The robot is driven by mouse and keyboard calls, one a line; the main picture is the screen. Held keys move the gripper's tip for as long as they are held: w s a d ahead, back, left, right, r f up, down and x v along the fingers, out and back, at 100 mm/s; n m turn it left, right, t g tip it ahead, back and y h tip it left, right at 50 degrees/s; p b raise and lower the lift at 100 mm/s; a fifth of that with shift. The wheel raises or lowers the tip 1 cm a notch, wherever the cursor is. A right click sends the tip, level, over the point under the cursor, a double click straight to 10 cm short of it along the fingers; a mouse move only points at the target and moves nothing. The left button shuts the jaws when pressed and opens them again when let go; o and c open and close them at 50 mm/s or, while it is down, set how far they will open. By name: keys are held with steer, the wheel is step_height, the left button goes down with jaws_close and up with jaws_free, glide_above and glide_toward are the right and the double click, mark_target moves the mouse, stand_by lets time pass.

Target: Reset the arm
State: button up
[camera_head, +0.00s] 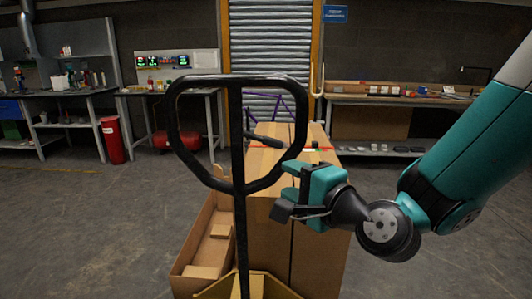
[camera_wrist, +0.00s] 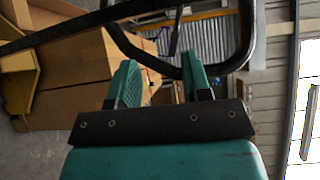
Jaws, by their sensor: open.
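My gripper (camera_head: 290,192) is at the end of my teal arm, which reaches in from the right in the head view. It is just right of the black loop handle (camera_head: 238,188) of a pallet truck, in front of a tall cardboard box (camera_head: 318,245). In the wrist view my gripper (camera_wrist: 160,82) has its two teal fingers apart with nothing held between them. The black handle (camera_wrist: 240,45) crosses beyond the fingertips there. I cannot tell whether a finger touches the handle.
An open cardboard tray (camera_head: 190,262) lies left of the tall box. Workbenches (camera_head: 385,100) line the back wall beside a roller shutter (camera_head: 270,50). A red bin (camera_head: 112,140) stands at the left. The grey floor at left (camera_head: 70,220) is clear.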

steer(key=s+d+r+n+g+h+p, duration=0.2)
steer(key=s+d+n+g+p, duration=0.1)
steer(key=s+n+g, duration=0.4)
steer(key=s+d+r+n+g+h+p, duration=0.2)
steer(key=s+n+g, duration=0.6)
steer(key=s+n, duration=0.4)
steer(key=s+d+h+p, duration=0.1)
steer(key=s, duration=0.1)
steer(key=shift+s+d+r+p, duration=0.35)
steer(key=shift+d, duration=0.05)
